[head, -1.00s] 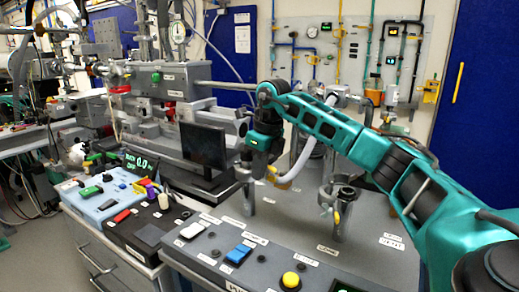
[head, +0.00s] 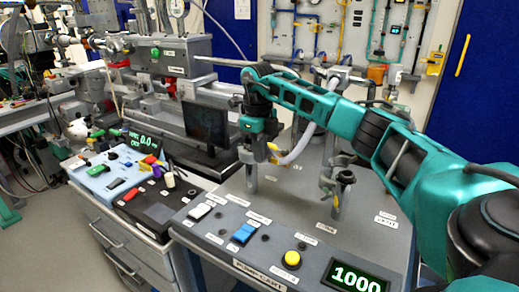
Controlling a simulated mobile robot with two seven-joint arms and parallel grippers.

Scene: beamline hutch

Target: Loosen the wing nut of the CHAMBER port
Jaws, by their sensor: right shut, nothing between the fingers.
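My right arm reaches in from the right across the pump cart. Its gripper (head: 250,152) points down at the left port post (head: 251,176) on the cart top. It is shut, with its fingertips hard to make out against the post. A small yellow piece (head: 272,147), perhaps a wing nut, shows just right of the gripper, by the end of a pale hose (head: 300,146). The port labels are too small to read, so I cannot tell which is CHAMBER. My left gripper is out of view.
The cart's front panel has a blue switch (head: 244,233), a yellow button (head: 291,259) and a green display (head: 356,278) reading 1000. A dark monitor (head: 205,124) stands left of the gripper. A blue control box (head: 110,178) is further left. The cart top between the posts is largely clear.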

